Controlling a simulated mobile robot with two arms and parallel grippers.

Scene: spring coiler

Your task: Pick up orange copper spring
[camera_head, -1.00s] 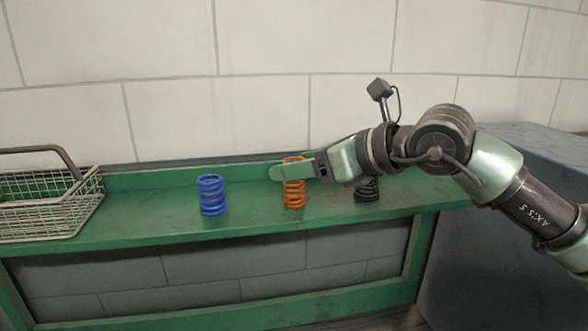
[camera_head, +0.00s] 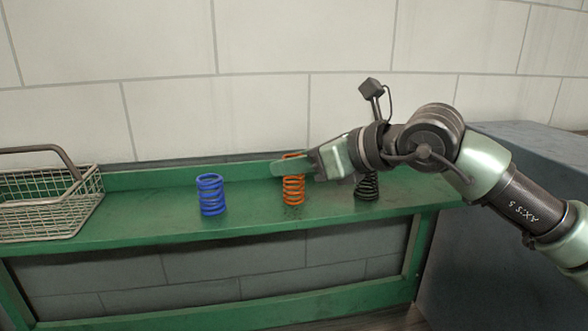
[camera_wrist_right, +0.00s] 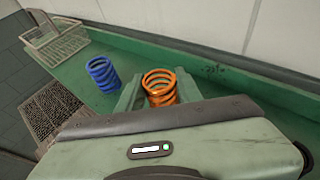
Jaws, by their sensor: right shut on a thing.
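The orange copper spring (camera_head: 293,188) stands upright on the green bench (camera_head: 250,215), between a blue spring and a dark spring. My right gripper (camera_head: 290,165) reaches in from the right and is shut on the upper part of the orange spring. In the right wrist view the orange spring (camera_wrist_right: 160,86) sits between the two green fingers (camera_wrist_right: 158,92). The finger in front hides part of the top coils in the head view. My left gripper is not in view.
The blue spring (camera_head: 211,195) stands to the left and the dark spring (camera_head: 367,186) to the right, partly behind my wrist. A wire basket (camera_head: 45,205) is at the bench's left end. A raised lip and a tiled wall (camera_head: 260,100) run behind. A grey block (camera_head: 530,150) is at right.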

